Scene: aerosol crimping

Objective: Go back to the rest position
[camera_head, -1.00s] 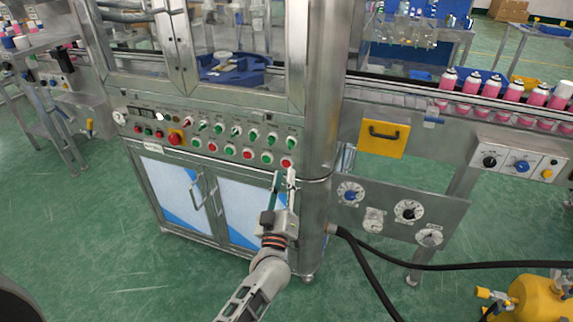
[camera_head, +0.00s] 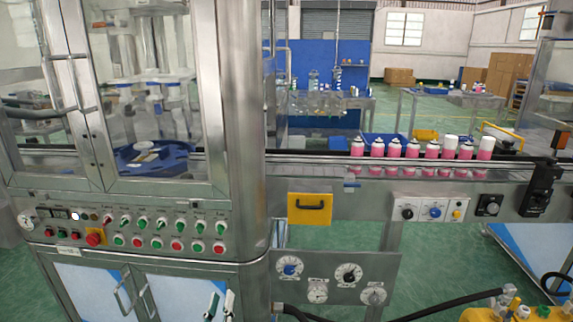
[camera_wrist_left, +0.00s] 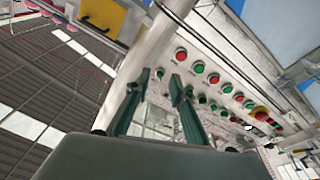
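My left gripper (camera_head: 220,298) shows at the bottom edge of the head view, in front of the lower cabinet doors of the crimping machine (camera_head: 240,120). In the left wrist view its two green fingers (camera_wrist_left: 160,80) stand apart with nothing between them, so it is open and empty. The machine's control panel (camera_head: 130,235), with rows of green and red buttons and switches, lies above the gripper in the head view. The panel's buttons also show beyond the fingers in the left wrist view (camera_wrist_left: 214,78). My right gripper is not in view.
A conveyor (camera_head: 320,161) carries several pink cans (camera_head: 412,150) to the right. A yellow plate with a black handle (camera_head: 310,208) and a gauge panel (camera_head: 333,280) sit below it. A black hose and a yellow machine are at the lower right. Green floor shows between the legs.

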